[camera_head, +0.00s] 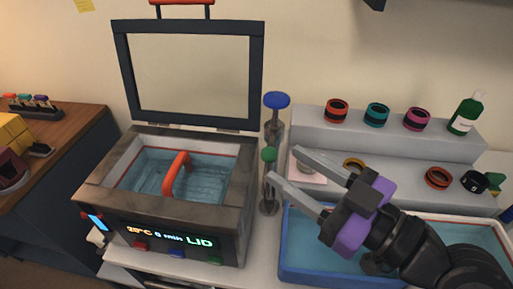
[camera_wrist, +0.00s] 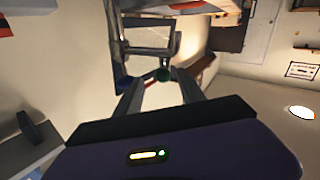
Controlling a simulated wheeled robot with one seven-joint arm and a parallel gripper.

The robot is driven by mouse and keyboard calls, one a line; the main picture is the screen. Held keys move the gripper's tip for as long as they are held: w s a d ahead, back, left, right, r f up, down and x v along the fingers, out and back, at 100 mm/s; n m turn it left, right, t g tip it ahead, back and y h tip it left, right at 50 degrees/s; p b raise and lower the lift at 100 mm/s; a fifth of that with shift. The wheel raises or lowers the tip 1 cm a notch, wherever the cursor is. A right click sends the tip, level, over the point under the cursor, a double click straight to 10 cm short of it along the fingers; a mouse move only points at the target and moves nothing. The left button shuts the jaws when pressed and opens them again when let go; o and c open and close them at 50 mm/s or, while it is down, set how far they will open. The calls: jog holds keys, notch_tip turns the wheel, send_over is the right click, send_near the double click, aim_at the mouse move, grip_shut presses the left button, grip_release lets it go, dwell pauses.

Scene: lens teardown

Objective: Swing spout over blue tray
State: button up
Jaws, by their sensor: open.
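A grey upright post (camera_head: 274,128) with a blue cap stands between the open-lidded bath and the stepped shelf. A green knob (camera_head: 268,154) sits in front of it on a slim stand. I cannot clearly make out which part is the spout. The blue tray (camera_head: 284,262) lies at the lower right, partly hidden by my arm. My gripper (camera_head: 284,164) is open and empty, its fingertips just right of the green knob and above the tray's back left corner. In the wrist view the green knob (camera_wrist: 165,74) shows beyond and between the fingers; contact cannot be told.
The bath (camera_head: 165,220) holds bluish liquid and a red handle (camera_head: 176,175); its lid (camera_head: 190,72) stands raised. The shelf (camera_head: 312,142) carries several coloured rings and a green bottle (camera_head: 466,115). A brown side table (camera_head: 70,135) stands left.

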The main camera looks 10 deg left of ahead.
jog(key=shift+a+r+n, duration=0.3)
jog(key=shift+a+r, duration=0.05)
jog(key=shift+a, duration=0.15)
jog(key=p+x, duration=0.1)
jog(key=x, duration=0.6)
jog(key=shift+a, duration=0.1)
grip_shut()
jog(key=shift+f, duration=0.1)
dwell(0.9)
